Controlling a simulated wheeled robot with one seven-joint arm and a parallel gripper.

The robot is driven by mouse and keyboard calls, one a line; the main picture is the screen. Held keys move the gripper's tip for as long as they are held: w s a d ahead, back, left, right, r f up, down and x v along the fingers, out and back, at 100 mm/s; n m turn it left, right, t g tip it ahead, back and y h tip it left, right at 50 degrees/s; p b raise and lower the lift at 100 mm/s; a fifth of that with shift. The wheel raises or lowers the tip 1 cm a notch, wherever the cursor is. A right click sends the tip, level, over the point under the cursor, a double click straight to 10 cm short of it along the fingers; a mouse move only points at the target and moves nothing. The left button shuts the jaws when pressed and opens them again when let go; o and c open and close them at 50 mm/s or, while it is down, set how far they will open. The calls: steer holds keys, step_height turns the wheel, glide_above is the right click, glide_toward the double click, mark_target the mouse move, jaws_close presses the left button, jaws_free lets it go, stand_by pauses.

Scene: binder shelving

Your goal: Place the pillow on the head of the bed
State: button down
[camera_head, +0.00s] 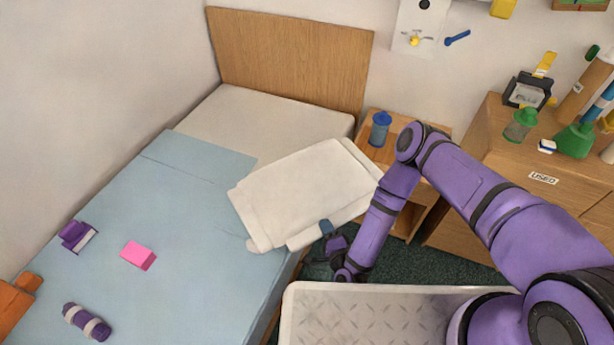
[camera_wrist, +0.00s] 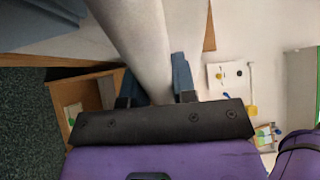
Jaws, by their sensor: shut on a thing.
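The white pillow (camera_head: 305,190) is tilted over the right edge of the bed, around its middle. My gripper (camera_head: 326,238) is shut on the pillow's near lower edge. In the wrist view the pillow (camera_wrist: 140,45) runs between the two fingers of my gripper (camera_wrist: 160,85). The bed (camera_head: 190,205) has a blue cover and a bare cream area (camera_head: 265,125) at its head, below the wooden headboard (camera_head: 290,58). The pillow hides part of the blue cover and the bed's right edge. I cannot tell whether its underside touches the bed.
A wooden nightstand (camera_head: 375,150) with a blue bottle (camera_head: 380,128) stands right of the bed head. A drawer cabinet (camera_head: 500,190) with bottles stands farther right. A pink block (camera_head: 138,255), a purple item (camera_head: 78,237) and a purple roll (camera_head: 86,321) lie on the bed's lower part.

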steer(key=shift+d+f, duration=0.2)
steer(key=shift+f, duration=0.15)
steer(key=shift+w+d, duration=0.1)
steer(key=shift+d, duration=1)
steer(key=x, duration=0.5)
steer(key=d+f+x, duration=0.1)
steer(key=x, duration=0.4)
steer(key=w+d+x, duration=0.1)
steer(key=x, duration=0.4)
steer(key=shift+d+f, duration=0.1)
steer(key=shift+f, duration=0.2)
steer(key=shift+w+f, duration=0.15)
steer(key=shift+f, duration=0.45)
steer(key=shift+w+f, duration=0.15)
steer(key=shift+f, duration=1.15)
steer(key=c, duration=0.9)
jaws_free()
